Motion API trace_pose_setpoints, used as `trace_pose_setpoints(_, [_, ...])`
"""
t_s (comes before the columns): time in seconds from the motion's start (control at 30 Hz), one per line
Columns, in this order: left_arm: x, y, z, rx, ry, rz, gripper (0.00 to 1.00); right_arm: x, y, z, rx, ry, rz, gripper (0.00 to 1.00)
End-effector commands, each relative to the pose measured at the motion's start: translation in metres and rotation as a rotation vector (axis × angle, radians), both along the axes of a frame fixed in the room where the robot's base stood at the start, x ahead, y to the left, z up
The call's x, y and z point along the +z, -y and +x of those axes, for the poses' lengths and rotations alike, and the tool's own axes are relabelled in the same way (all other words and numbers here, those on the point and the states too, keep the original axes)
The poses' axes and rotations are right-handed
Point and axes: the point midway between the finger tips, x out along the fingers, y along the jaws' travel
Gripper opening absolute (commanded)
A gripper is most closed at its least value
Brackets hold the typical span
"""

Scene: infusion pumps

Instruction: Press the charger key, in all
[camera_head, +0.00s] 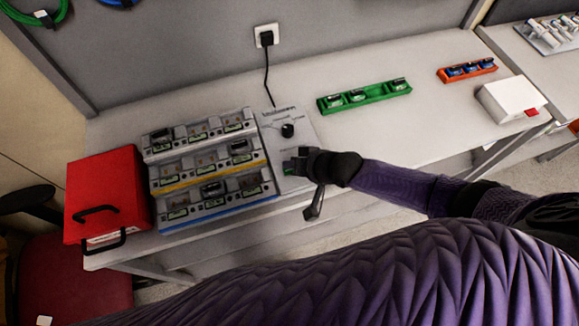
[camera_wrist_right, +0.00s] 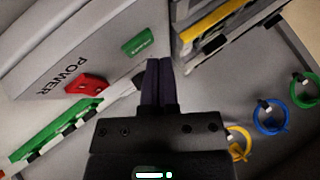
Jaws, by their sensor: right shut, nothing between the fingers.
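The charger (camera_head: 275,118) stands on the table with rows of docked pumps on its left and a grey control panel on its right. A green key (camera_wrist_right: 139,41) with small lettering sits on the panel, and it also shows in the head view (camera_head: 289,168). My right gripper (camera_head: 302,165) is over the lower part of the panel. In the wrist view its fingers (camera_wrist_right: 159,64) are together and empty, with the tips just beside the green key; I cannot tell whether they touch the panel. My left gripper is out of view.
A red switch (camera_wrist_right: 87,83) sits by the word POWER. A black knob (camera_head: 288,130) is on the upper panel. A green rack (camera_head: 364,95), an orange rack (camera_head: 467,70) and a white box (camera_head: 511,101) stand to the right. A red case (camera_head: 105,191) is at the left.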

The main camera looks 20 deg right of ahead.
Motion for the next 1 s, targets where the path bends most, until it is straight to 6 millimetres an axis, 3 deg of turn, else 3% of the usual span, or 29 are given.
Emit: trace_pose_setpoints(1.0, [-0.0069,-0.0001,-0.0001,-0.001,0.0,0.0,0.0,-0.0084,-0.0002,0.0,0.0,0.0,0.0,0.0])
